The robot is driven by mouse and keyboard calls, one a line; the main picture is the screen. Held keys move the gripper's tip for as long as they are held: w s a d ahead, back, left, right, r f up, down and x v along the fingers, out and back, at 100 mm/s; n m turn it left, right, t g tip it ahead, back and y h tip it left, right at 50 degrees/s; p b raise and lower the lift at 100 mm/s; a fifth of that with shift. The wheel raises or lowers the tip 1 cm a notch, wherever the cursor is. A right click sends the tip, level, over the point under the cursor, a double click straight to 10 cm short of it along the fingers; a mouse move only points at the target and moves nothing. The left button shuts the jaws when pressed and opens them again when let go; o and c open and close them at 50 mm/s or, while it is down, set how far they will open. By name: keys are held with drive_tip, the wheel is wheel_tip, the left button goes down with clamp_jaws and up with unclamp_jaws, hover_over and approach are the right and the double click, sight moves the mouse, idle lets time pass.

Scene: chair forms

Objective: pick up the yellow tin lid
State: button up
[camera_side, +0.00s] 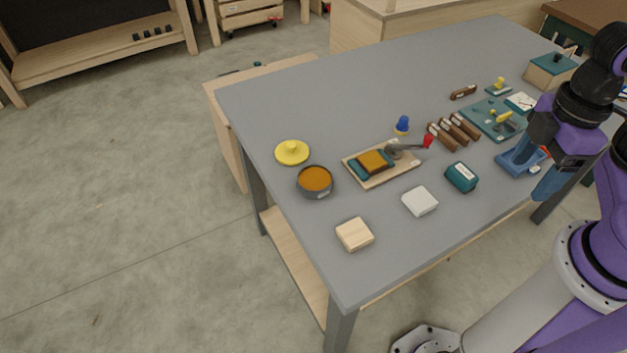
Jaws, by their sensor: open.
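The yellow tin lid (291,152) lies flat on the grey table near its left edge, with its small knob up. Just in front of it stands a round grey tin (315,182) with orange-brown contents and no lid on it. My gripper (534,176) is at the right side of the table, low over its surface and far from the lid. Its blue fingers are apart. Whether anything lies between the fingers is hard to see at this size.
A wooden board (382,165) with a sponge stands right of the tin. A wooden block (355,234), a white block (419,201) and a teal block (461,177) lie along the front. Several brown bars (441,137) and a teal tray (484,119) lie further right. The back left is clear.

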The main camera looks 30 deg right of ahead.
drive_tip(key=o, duration=0.6)
drive_tip(key=shift+a, duration=0.1)
drive_tip(key=n+t+y, duration=0.1)
drive_tip(key=y, duration=0.3)
hover_over(292, 144)
drive_tip(key=s+d, duration=0.2)
drive_tip(key=d, duration=0.4)
wheel_tip(292, 144, down, 8)
drive_tip(key=f, duration=0.1)
drive_tip(key=shift+t, duration=0.3)
drive_tip(key=x, duration=1.6)
drive_tip(key=shift+s, duration=0.1)
